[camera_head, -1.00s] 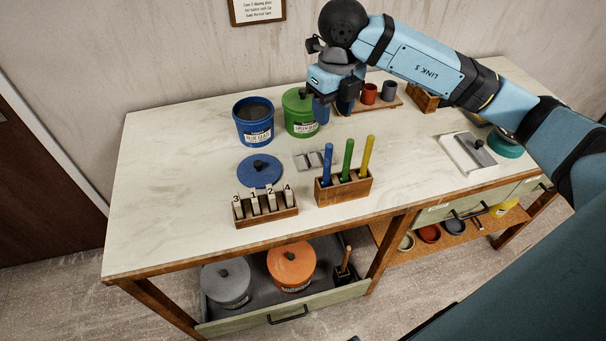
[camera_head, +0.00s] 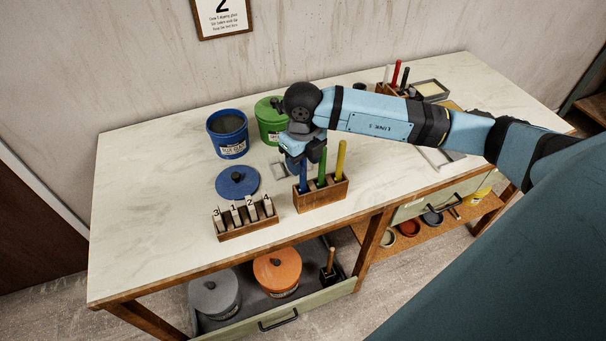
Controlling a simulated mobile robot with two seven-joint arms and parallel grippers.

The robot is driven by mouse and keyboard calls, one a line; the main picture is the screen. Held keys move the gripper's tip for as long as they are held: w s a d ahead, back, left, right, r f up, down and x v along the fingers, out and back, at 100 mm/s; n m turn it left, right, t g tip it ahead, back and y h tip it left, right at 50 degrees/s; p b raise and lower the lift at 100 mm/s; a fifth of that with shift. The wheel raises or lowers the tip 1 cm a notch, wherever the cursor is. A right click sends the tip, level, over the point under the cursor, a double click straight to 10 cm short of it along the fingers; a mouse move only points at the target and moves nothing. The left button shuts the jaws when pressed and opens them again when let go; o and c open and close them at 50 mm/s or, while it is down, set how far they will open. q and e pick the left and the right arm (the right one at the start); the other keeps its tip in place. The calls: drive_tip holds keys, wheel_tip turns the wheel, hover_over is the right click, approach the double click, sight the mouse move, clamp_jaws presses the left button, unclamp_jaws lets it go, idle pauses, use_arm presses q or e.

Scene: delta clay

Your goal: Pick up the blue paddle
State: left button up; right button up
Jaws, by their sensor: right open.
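The blue paddle (camera_head: 303,181) stands upright in a wooden holder (camera_head: 322,197) near the front of the table. A green paddle (camera_head: 322,168) and a yellow paddle (camera_head: 340,160) stand to its right in the same holder. My right gripper (camera_head: 303,158) is open and points down over the top of the blue paddle. It hides the paddle's upper end, and I cannot tell whether the fingers touch it. My left gripper is not in view.
A blue bucket (camera_head: 227,138), its blue lid (camera_head: 238,182) and a wooden rack of numbered tags (camera_head: 247,226) are to the left. A green bucket (camera_head: 268,130) stands behind my gripper. An open drawer below holds a grey pot (camera_head: 214,302) and an orange pot (camera_head: 277,275). The table's left end is clear.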

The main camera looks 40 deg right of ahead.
drive_tip(key=shift+f, duration=0.45)
drive_tip(key=shift+c, duration=0.2)
clamp_jaws()
drive_tip(key=shift+r, duration=0.15)
